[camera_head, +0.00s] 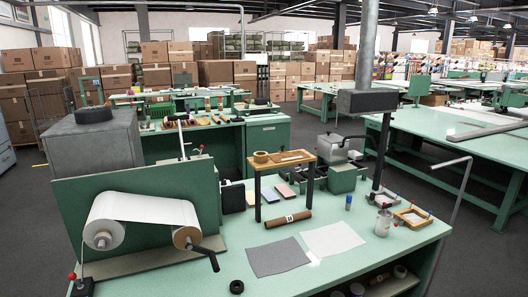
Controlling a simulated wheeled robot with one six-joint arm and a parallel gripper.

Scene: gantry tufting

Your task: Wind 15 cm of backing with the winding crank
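White backing (145,209) runs across two rollers in front of a green upright panel (75,222) on the left of the bench. The left roll end (103,241) is white with a dark centre. The right roll end (186,237) is brown. The black winding crank (205,253) sits at the right roll, its arm slanting down to the right. I see nothing touching the crank. My gripper is not in view.
A green bench (350,258) holds grey and white sheets, a brown tube (288,219) and a small wooden stand (284,158). A red-knobbed lever (81,284) stands at front left. A grey post (368,45) rises at right. Dark floor (400,182) lies between benches.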

